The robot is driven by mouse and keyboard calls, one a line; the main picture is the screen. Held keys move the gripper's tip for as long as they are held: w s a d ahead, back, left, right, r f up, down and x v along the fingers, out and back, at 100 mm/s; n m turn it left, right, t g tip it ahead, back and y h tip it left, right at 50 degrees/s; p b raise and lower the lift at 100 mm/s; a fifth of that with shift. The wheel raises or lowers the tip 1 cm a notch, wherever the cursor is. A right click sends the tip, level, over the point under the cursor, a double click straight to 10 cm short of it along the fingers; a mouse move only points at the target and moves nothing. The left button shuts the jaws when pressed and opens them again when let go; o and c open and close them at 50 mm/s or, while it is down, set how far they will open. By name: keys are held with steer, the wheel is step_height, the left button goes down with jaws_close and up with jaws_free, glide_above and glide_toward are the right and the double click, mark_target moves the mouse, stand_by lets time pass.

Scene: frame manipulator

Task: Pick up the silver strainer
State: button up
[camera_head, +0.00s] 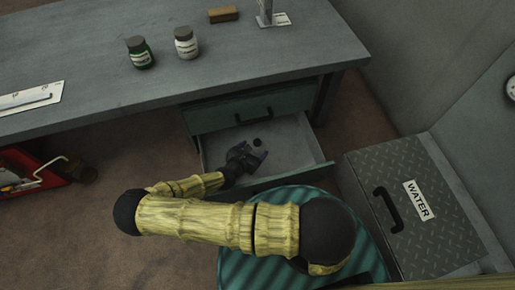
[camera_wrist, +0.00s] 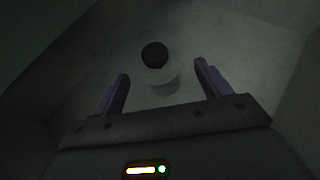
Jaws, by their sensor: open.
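A small object with a round black top and a pale grey body (camera_wrist: 161,80) stands in the open drawer; it is dim, and I cannot tell for sure that it is the silver strainer. Its black top also shows in the head view (camera_head: 257,141). My gripper (camera_head: 254,154) is inside the drawer, just in front of this object. In the wrist view my gripper (camera_wrist: 161,70) is open, with one purple finger on each side of the object and visible gaps on both sides. Nothing is held.
The open drawer (camera_head: 300,140) has walls around my gripper and otherwise looks empty. The grey desk (camera_head: 100,85) above bears a green jar (camera_head: 139,53), a white jar (camera_head: 186,43), a brown block (camera_head: 223,14) and a metal piece (camera_head: 265,12). A WATER box (camera_head: 440,240) stands right.

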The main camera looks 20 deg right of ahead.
mark_target(256, 146)
steer(key=b+x, duration=0.2)
steer(key=x, duration=0.1)
steer(key=shift+w+f, duration=0.1)
steer(key=shift+f, duration=0.3)
steer(key=shift+w+d+f+b, duration=0.1)
steer(key=shift+w+d+b, duration=0.2)
steer(key=c, duration=1.1)
steer(key=shift+s+a+r+p, duration=0.15)
steer(key=shift+a+r+p, duration=0.2)
steer(key=shift+r+p, duration=0.25)
steer(key=p+v, duration=0.1)
steer(key=v, duration=0.3)
steer(key=w+a+v, duration=0.1)
steer(key=v, duration=0.4)
steer(key=w+a+p+v, duration=0.1)
steer(key=v, duration=0.4)
steer(key=shift+w+a+p, duration=0.1)
steer(key=shift+a+p, duration=0.25)
steer(key=shift+a, duration=0.05)
